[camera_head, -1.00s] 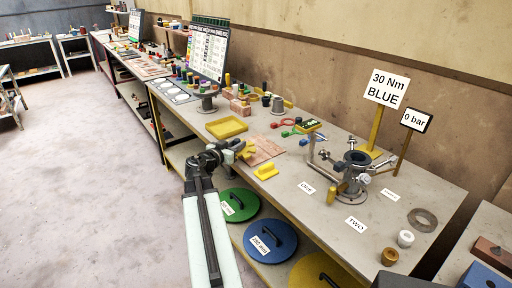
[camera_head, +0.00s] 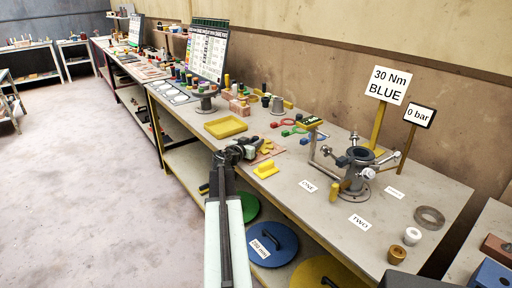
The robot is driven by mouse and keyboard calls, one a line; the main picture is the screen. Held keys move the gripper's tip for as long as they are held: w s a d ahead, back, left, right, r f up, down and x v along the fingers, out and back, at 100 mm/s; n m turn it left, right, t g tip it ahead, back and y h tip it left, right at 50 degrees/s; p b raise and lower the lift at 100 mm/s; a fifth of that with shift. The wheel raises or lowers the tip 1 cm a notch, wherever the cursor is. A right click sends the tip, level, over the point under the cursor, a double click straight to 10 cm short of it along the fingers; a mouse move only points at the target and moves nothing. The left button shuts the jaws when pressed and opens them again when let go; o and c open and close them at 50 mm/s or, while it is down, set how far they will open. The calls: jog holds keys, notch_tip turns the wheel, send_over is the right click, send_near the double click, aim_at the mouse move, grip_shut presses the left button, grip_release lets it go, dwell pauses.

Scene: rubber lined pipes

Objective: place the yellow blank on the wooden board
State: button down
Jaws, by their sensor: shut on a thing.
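My gripper (camera_head: 256,146) reaches over the workbench from the front and is shut on the yellow blank (camera_head: 267,147). The blank shows just beyond the jaws, partly hidden by them. The pinkish wooden board (camera_head: 279,149) lies flat on the bench behind it, and the blank overlaps the board in the picture. The gripper and my arm hide much of the board. I cannot tell whether the blank touches the board or is held above it.
A yellow piece with a raised grip (camera_head: 265,169) stands close in front of the board. A yellow tray (camera_head: 226,127) lies to the left. A flanged pipe fixture (camera_head: 357,172) stands to the right. Coloured tools (camera_head: 296,131) lie behind. Bare bench shows around the label cards.

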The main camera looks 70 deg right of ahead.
jog(key=shift+r, duration=0.1)
jog(key=c, duration=1.2)
grip_release()
jog(key=shift+a+r, duration=0.15)
jog(key=p+v, duration=0.2)
jog(key=v, duration=0.9)
jog(key=shift+w+a, duration=0.1)
jog(key=shift+a, duration=0.3)
